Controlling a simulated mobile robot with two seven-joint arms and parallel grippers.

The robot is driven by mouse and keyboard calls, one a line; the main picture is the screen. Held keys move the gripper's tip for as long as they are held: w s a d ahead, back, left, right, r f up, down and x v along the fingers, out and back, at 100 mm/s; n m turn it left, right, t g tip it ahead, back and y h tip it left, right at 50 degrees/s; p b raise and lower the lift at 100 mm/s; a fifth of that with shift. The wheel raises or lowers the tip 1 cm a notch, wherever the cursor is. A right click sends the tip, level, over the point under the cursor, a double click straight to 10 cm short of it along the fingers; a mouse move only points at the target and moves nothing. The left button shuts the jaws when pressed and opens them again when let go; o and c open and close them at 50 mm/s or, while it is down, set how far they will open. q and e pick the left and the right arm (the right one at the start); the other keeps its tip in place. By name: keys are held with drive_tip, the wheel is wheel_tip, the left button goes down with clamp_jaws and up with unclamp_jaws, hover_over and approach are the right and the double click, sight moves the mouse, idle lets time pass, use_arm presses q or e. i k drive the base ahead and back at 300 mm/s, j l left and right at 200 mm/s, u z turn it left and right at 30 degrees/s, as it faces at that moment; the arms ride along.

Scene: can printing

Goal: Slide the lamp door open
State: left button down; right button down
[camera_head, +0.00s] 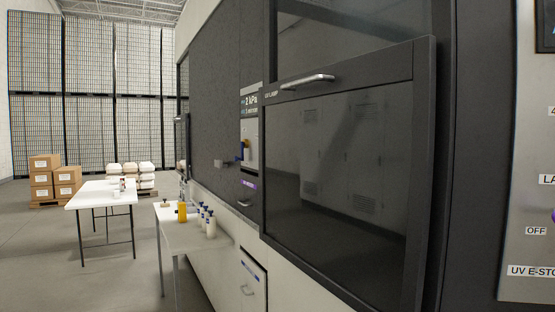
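The lamp door (340,170) is a large dark, glossy panel in a black frame, on the machine at the right of the head view. A silver bar handle (307,81) sits on its top frame, beside a small label that seems to read UV LAMP. Dark glass shows above the top frame, and I cannot tell whether the door is fully shut. Neither of my grippers is in view, and nothing touches the handle.
A control panel (528,150) with UV E-STOP and OFF labels stands at the far right. A small white table (180,236) with several bottles stands left of the machine. A longer white table (98,194), boxes (55,178) and open floor (40,260) lie farther left.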

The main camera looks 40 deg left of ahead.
sight(346, 147)
drive_tip(key=u, duration=1.1)
